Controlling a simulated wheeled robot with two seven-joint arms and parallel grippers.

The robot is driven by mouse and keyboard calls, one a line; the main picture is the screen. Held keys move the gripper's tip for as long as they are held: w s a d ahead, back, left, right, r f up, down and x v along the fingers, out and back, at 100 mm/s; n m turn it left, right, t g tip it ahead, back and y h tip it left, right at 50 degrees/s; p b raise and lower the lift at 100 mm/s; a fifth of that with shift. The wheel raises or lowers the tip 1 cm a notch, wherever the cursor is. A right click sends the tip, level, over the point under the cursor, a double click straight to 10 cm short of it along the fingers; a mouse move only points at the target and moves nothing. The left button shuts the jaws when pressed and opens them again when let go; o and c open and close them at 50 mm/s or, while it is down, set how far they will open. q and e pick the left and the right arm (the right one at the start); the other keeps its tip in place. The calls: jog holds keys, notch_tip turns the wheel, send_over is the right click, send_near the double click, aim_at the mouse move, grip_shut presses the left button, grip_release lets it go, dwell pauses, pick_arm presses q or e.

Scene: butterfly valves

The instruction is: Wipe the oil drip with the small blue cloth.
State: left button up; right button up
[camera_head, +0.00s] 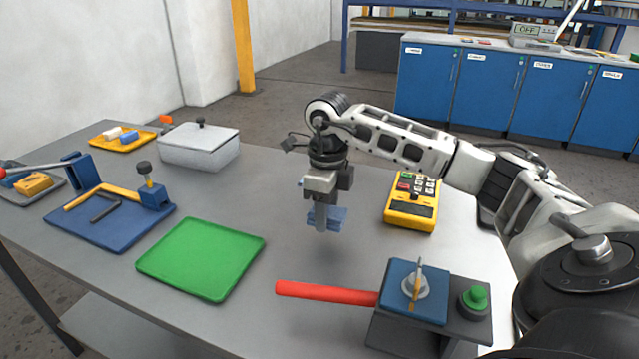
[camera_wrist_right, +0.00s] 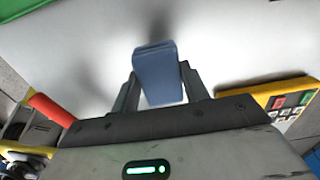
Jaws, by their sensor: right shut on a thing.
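A small blue cloth (camera_head: 338,215) is a folded pad between the fingers of my right gripper (camera_head: 322,222). The gripper is shut on it and points down, holding it above the grey table near the middle. The right wrist view shows the cloth (camera_wrist_right: 157,74) between the two dark fingers (camera_wrist_right: 158,90). A soft shadow lies on the table below. I cannot make out an oil drip in either view. My left gripper does not show.
A green tray (camera_head: 202,258) lies left of my right gripper. A yellow meter (camera_head: 411,203) lies to its right. A red handle (camera_head: 325,292) runs to a valve fixture (camera_head: 428,308) in front. A blue tray (camera_head: 110,228) and a grey lidded box (camera_head: 199,150) stand farther left.

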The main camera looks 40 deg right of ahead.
jog(key=shift+r+p, duration=1.1)
jog(key=shift+r, duration=0.75)
